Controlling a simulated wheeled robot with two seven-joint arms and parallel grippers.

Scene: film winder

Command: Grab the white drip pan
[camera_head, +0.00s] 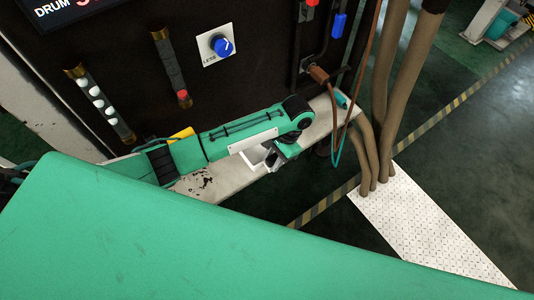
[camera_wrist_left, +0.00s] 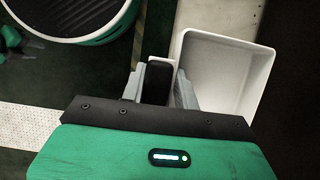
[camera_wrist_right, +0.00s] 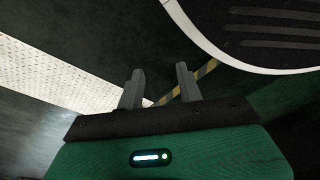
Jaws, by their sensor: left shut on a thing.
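My left gripper (camera_wrist_left: 159,85) is shut on that handle part, one finger on each side. In the head view the pan (camera_head: 256,158) shows only partly, beside and below my left forearm at the machine's ledge. My left gripper (camera_head: 273,161) is small there. My right gripper (camera_wrist_right: 158,84) is open and empty over the floor; it is not visible in the head view.
A dark machine panel with a blue knob (camera_head: 222,46) stands behind a pale ledge (camera_head: 205,184). A yellow object (camera_head: 182,133) and a small teal item (camera_head: 342,98) are near the ledge. Brown hoses (camera_head: 390,80) run down at right, beside a white floor plate (camera_head: 425,225).

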